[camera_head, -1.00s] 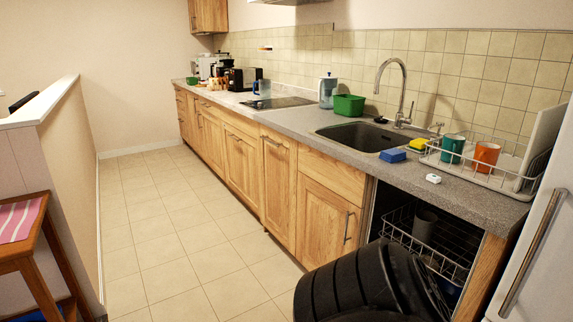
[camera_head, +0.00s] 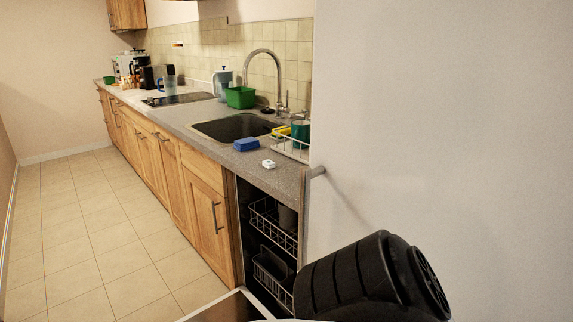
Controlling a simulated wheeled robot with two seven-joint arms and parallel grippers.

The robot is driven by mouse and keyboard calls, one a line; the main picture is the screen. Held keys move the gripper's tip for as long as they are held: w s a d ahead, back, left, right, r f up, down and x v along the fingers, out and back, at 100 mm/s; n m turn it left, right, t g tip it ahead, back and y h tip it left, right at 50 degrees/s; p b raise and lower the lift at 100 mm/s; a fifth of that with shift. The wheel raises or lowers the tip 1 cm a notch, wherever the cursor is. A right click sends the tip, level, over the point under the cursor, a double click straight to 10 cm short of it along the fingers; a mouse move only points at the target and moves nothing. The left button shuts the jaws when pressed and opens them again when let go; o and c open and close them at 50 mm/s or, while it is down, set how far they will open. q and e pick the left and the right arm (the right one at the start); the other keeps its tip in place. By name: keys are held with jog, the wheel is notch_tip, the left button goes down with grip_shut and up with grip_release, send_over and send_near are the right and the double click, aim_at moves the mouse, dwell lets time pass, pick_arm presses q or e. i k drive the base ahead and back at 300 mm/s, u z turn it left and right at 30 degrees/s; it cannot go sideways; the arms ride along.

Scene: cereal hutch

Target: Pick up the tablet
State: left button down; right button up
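A small white block (camera_head: 268,164), which looks like the tablet, lies on the grey countertop near its front edge. It is to the right of a blue sponge-like block (camera_head: 246,145) and above the open dishwasher bay. Neither of my grippers is in view. Only a black ribbed part of my own arm shows at the bottom right, well apart from the white block.
The open dishwasher (camera_head: 273,232) holds wire racks below the counter. A large white fridge surface (camera_head: 440,120) fills the right side and hides most of the dish rack (camera_head: 290,149). The sink (camera_head: 236,127) is behind. The tiled floor (camera_head: 95,235) is clear.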

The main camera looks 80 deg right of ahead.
aim_at(267, 164)
jog(key=z, duration=1.45)
jog(key=i, duration=1)
